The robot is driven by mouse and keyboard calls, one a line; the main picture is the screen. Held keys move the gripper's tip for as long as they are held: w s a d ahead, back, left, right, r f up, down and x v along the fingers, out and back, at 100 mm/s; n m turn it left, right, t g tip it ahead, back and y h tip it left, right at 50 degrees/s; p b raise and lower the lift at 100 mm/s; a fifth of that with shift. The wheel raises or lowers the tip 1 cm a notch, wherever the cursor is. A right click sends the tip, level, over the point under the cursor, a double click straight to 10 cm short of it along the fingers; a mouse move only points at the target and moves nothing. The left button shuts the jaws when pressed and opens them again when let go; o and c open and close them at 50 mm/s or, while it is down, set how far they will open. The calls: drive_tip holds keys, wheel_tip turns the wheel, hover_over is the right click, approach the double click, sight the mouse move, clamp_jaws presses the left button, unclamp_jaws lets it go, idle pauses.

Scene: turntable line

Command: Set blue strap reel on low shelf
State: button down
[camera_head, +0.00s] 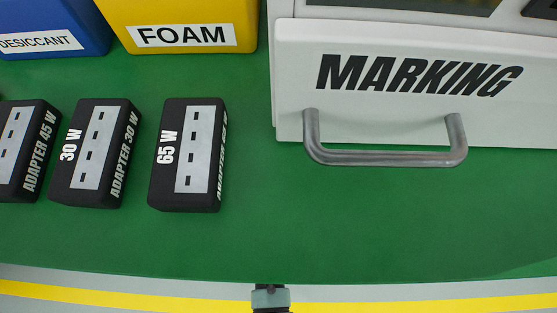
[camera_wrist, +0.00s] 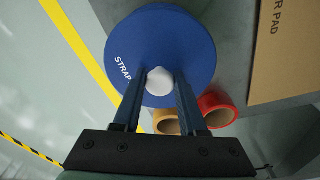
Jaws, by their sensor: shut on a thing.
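The blue strap reel (camera_wrist: 170,35), a round disc marked "STRAP", fills the upper middle of the wrist view. My gripper (camera_wrist: 161,78) is shut on the pale round knob at the reel's centre, one finger on each side. A grey surface (camera_wrist: 232,60) lies beside and partly behind the reel; it may be the low shelf. I cannot tell whether the reel touches it. The reel and my gripper's fingers do not show in the head view.
By the reel are a tan tape roll (camera_wrist: 166,122), a red roll (camera_wrist: 218,108) and a cardboard box (camera_wrist: 285,50). The head view shows a green table (camera_head: 350,225) with black adapters (camera_head: 187,155), a yellow FOAM bin (camera_head: 190,37) and a MARKING drawer (camera_head: 410,115).

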drive_tip(key=shift+w+f+b, duration=0.15)
drive_tip(key=shift+f+b, duration=0.95)
drive_tip(key=shift+f, duration=0.75)
drive_tip(key=shift+f, duration=0.15)
drive_tip(key=shift+c, duration=2.3)
unclamp_jaws()
wheel_tip(320, 180, up, 12)
drive_tip(key=a+p, duration=0.1)
drive_tip(key=p, duration=0.6)
drive_tip(key=shift+w+a, duration=0.15)
drive_tip(key=shift+w, duration=0.05)
drive_tip(key=shift+s, duration=0.1)
